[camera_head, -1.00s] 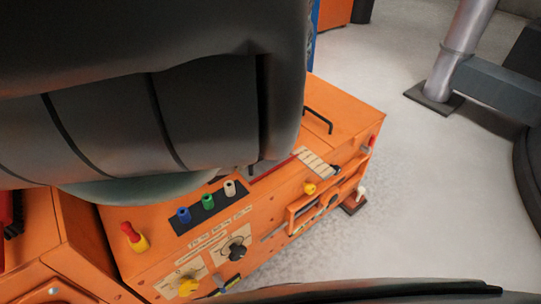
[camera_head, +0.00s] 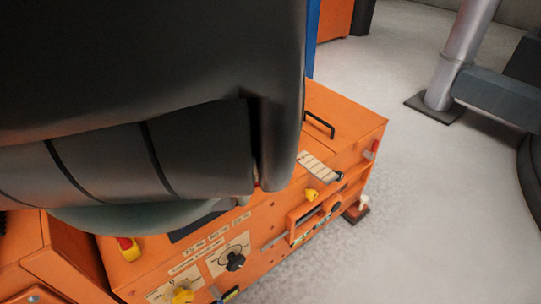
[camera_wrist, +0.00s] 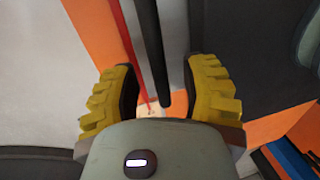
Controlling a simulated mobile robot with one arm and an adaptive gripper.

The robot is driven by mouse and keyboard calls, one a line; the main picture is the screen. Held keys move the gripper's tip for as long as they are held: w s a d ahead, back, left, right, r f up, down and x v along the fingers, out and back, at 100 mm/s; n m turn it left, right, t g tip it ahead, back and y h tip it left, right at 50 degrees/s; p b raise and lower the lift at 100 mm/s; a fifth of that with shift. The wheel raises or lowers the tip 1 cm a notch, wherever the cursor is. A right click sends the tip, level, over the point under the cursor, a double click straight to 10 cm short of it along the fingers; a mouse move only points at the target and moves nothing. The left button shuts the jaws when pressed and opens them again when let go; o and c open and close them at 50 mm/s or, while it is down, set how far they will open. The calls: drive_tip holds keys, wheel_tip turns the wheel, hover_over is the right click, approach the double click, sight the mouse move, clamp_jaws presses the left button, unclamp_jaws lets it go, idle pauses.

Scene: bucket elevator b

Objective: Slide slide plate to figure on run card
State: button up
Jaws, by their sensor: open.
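A cream strip with dark cross lines (camera_head: 320,167) lies on the top right edge of the orange cabinet (camera_head: 345,118), with a dark knob at its near end. It may belong to the slide plate, but I cannot tell. No run card can be made out. My gripper (camera_wrist: 162,97) shows in the wrist view with two yellow ribbed fingers apart. A dark grey bar (camera_wrist: 150,45) and a thin red strip (camera_wrist: 130,50) run toward the gap between them. Whether the fingers touch anything is unclear. In the head view my arm hides the gripper and part of the cabinet top.
The cabinet front has a yellow knob (camera_head: 312,195), a black dial (camera_head: 235,261) and an orange handle (camera_head: 305,222). A black handle (camera_head: 319,124) stands on top. A red and yellow knob (camera_head: 128,248) is at left.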

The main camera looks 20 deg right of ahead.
clamp_jaws()
idle(0.4)
drive_tip(key=shift+f, duration=0.1)
drive_tip(key=shift+s, duration=0.1)
